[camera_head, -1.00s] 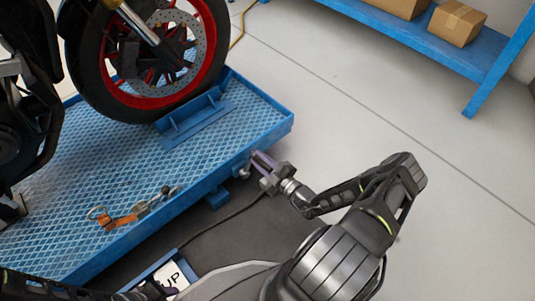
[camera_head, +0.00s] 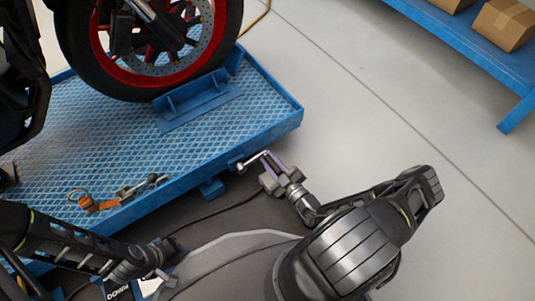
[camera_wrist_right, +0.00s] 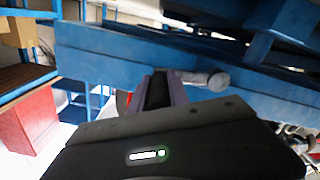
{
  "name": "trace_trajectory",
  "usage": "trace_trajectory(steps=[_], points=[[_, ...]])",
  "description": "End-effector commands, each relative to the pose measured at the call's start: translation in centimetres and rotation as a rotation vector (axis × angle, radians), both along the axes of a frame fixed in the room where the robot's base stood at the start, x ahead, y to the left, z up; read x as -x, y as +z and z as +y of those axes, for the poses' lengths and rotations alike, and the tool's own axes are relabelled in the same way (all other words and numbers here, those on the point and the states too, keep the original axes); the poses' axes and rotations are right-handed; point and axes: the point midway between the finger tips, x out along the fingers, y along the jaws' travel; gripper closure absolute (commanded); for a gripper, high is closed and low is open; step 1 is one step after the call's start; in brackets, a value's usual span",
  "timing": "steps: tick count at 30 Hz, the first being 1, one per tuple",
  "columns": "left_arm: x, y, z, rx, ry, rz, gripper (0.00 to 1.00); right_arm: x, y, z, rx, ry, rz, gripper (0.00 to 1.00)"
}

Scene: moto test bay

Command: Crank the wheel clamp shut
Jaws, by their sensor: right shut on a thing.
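The wheel clamp (camera_head: 200,99) is a blue bracket on the blue ribbed platform, against the motorcycle's front tyre (camera_head: 150,84). A grey metal crank (camera_head: 253,159) sticks out from the platform's near side edge. My right gripper (camera_head: 273,165) is beside that edge, its purple-lined fingers shut on the crank's handle end. In the right wrist view the fingers (camera_wrist_right: 160,90) are close together, with the crank's rounded grey end (camera_wrist_right: 218,81) to their right. The gripped part is mostly hidden. My left gripper (camera_head: 160,268) is low in the head view; its fingers are unclear.
A ratchet strap with an orange part (camera_head: 98,204) lies on the platform. A box with a DOWN label (camera_head: 120,292) is by my left gripper. A cable runs along the dark floor mat. A blue shelf (camera_head: 470,45) with cartons stands back right; the floor between is clear.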

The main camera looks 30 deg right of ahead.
Motion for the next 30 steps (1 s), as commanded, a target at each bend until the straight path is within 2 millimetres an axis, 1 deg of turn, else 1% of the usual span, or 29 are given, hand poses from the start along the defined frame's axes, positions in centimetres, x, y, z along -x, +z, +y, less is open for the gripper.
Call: trace_trajectory(steps=[1, 7, 23, 24, 30], points=[[0.0, -0.4, 0.0, 0.001, 0.0, 0.0, 0.64, 0.2, -0.7, -0.6, 0.01, -0.009, 0.002, 1.0], [-0.1, -0.9, 0.0, 0.002, 0.001, -0.001, 0.64, 0.6, -1.5, -0.6, 0.011, -0.009, 0.002, 1.0], [-0.2, -1.0, 0.0, 0.002, 0.001, -0.001, 0.64, 0.8, -1.7, -0.6, 0.01, -0.01, 0.004, 1.0], [-0.2, -1.0, 0.0, 0.002, 0.001, -0.001, 0.64, 0.8, -1.7, -0.7, 0.01, -0.01, 0.004, 0.77], [-0.2, -1.0, 0.0, 0.002, 0.001, -0.001, 0.64, 0.8, -1.6, -0.5, 0.007, -0.007, 0.002, 0.61]])
